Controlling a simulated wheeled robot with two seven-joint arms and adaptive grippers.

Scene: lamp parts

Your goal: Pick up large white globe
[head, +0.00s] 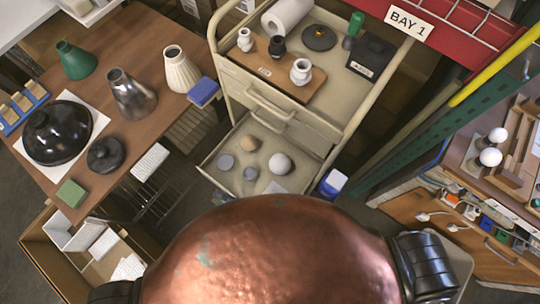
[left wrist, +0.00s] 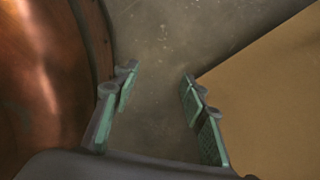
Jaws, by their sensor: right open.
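A white globe (head: 280,164) lies in the open drawer (head: 208,168) of the cream cart, on the right side of its floor. It is larger than the other ball-like things I see. Two smaller white balls (head: 490,157) show on the bench at the right. My left gripper (left wrist: 157,75) is open and empty in the left wrist view, with green pads over bare floor; no globe is in that view. In the head view, dark ribbed parts of mine show at the lower right, well away from the globe; fingertips there are not clear.
The drawer also holds a tan piece (head: 249,143) and grey discs (head: 225,162). The cart top carries a board (head: 262,72) with small pots. A brown table (head: 150,125) with vases stands left, and a cardboard box (head: 45,250) below it. A green upright (head: 420,125) stands right.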

